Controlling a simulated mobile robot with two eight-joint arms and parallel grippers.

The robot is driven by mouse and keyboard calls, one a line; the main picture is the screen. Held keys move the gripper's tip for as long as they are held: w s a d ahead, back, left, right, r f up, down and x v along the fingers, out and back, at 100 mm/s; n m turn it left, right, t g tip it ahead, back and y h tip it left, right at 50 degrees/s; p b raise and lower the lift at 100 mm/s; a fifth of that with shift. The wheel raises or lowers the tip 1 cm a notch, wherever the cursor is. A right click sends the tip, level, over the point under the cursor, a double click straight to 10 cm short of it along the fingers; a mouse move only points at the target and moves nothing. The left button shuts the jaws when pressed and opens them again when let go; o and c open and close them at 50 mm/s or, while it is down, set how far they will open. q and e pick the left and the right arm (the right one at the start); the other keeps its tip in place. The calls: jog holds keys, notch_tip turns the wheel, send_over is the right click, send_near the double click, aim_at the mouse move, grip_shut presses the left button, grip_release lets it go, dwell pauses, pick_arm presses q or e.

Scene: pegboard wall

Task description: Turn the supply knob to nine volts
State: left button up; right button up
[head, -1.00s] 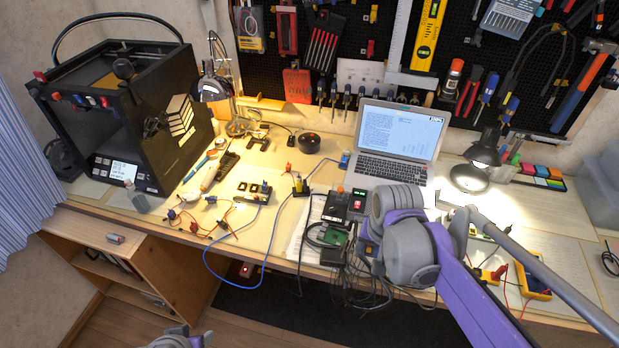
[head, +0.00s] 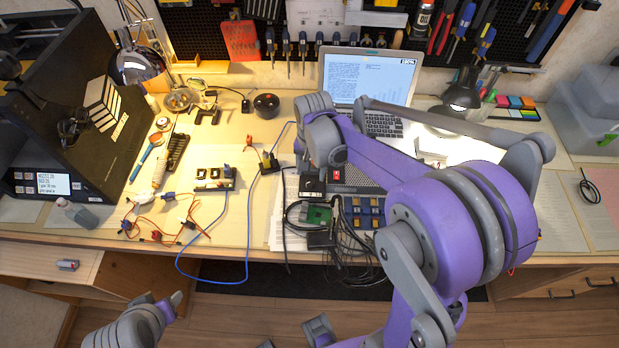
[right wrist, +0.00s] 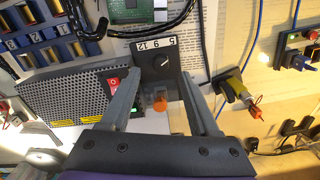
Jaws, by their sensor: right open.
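The supply's black knob (right wrist: 158,66) sits on a dark panel in the right wrist view, beside a white label strip (right wrist: 157,45) bearing 5, 9 and 12. A pale mark shows on the knob, but I cannot tell which number it points to. My right gripper (right wrist: 160,76) is open, its two fingers to either side of the knob; contact is not clear.
A perforated grey box (right wrist: 65,100) with a red switch (right wrist: 114,86) adjoins the knob panel. A green circuit board (right wrist: 128,10) and black cables lie close by. An orange-tipped connector (right wrist: 255,112) lies beside the right finger. The laptop (head: 368,75) stands behind.

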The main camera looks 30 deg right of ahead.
aim_at(310, 182)
notch_tip(310, 182, down, 5)
jog(key=shift+w+r, duration=0.1)
dwell(0.3)
grip_shut()
